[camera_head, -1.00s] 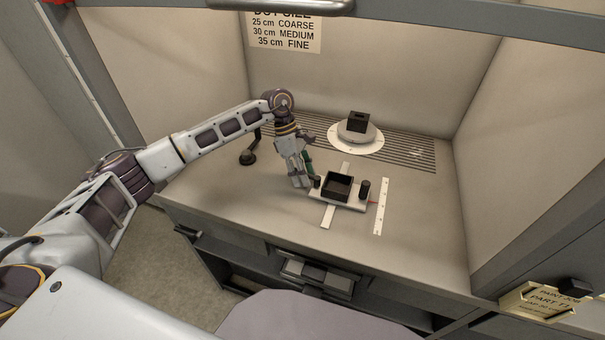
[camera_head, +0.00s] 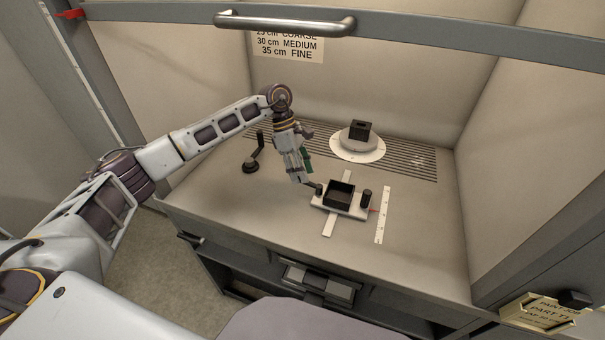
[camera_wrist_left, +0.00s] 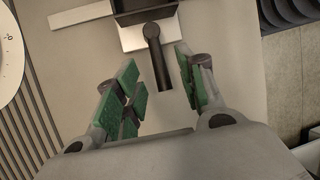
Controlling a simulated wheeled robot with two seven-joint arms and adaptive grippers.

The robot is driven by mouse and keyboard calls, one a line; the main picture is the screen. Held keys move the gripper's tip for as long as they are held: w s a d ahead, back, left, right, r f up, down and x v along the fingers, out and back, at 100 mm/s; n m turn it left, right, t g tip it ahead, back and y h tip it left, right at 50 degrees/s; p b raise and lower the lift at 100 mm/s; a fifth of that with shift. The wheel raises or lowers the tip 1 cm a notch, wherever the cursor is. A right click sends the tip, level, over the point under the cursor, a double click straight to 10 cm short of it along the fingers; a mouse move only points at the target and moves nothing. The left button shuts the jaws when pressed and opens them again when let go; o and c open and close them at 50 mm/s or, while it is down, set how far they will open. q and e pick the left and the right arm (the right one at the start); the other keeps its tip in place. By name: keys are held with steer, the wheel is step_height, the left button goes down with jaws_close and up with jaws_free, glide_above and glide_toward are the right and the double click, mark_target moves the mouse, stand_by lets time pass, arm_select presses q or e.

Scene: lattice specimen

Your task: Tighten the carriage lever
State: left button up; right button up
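The carriage (camera_head: 353,211) is a white plate carrying a black open box (camera_head: 339,194), set across a white rail (camera_head: 328,226). Its black carriage lever (camera_head: 318,188) is at the plate's left end. In the left wrist view the lever (camera_wrist_left: 157,60) sticks out from the carriage (camera_wrist_left: 132,40) between the two green-padded fingers, with a gap on each side. My left gripper (camera_head: 305,181) is open beside the lever, its fingers pointing down; it also shows in the left wrist view (camera_wrist_left: 158,76). My right gripper is out of view.
A black knob (camera_head: 366,198) stands at the carriage's right end, beside a white scale strip (camera_head: 382,215). Behind are a round white dial (camera_head: 372,153) with a black block (camera_head: 359,130) and a slotted grille. A black crank (camera_head: 251,163) stands left. The front bench is clear.

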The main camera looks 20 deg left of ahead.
arm_select(q)
steer(key=shift+v, duration=1)
steer(key=shift+r, duration=0.1)
steer(key=v, duration=1.1)
steer(key=shift+a+r, duration=0.2)
steer(key=shift+r, duration=0.2)
